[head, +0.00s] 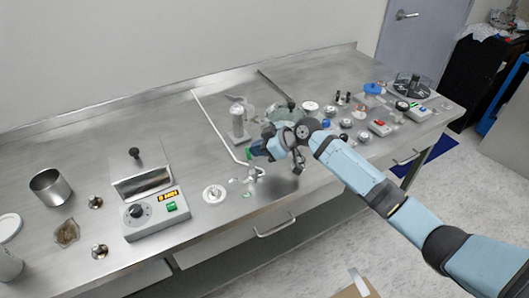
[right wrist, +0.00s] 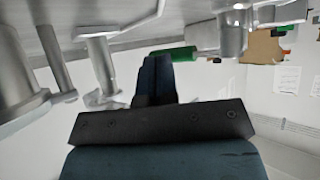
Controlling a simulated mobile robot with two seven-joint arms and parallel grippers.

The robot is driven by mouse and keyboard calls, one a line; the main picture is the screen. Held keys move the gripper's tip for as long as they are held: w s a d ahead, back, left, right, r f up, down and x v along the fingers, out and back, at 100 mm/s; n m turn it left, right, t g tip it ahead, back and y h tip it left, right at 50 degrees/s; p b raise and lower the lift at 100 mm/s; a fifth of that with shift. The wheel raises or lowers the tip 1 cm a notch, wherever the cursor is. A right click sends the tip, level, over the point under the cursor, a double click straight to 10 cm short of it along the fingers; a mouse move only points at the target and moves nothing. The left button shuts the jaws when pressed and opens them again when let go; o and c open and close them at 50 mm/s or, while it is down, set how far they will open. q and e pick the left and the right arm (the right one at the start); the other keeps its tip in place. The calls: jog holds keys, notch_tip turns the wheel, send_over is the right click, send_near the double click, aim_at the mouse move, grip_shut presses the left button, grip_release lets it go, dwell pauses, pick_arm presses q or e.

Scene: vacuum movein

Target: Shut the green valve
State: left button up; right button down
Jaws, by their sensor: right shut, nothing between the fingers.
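The green valve shows in the right wrist view as a short green handle (right wrist: 180,54) on a grey metal fitting, right at the fingertips. In the head view a small green bit (head: 248,155) shows beside the gripper, above a pale tube fitting; the arm partly hides this area. My right gripper (head: 257,149) is low over the bench at the fitting. In the right wrist view its two dark fingers (right wrist: 155,68) are pressed together with nothing between them. The fingertips seem close to the handle; I cannot tell whether they touch. My left gripper is not in view.
A pale tube (head: 221,135) runs along the bench to the fitting. A hotplate box (head: 150,212), a metal beaker (head: 50,187) and a white round part (head: 214,194) stand left. Several small instruments crowd the right.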

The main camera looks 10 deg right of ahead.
jog(key=shift+a, duration=0.15)
jog(key=shift+s+a+p, duration=0.1)
jog(key=shift+s+p, duration=0.45)
jog(key=shift+s, duration=0.2)
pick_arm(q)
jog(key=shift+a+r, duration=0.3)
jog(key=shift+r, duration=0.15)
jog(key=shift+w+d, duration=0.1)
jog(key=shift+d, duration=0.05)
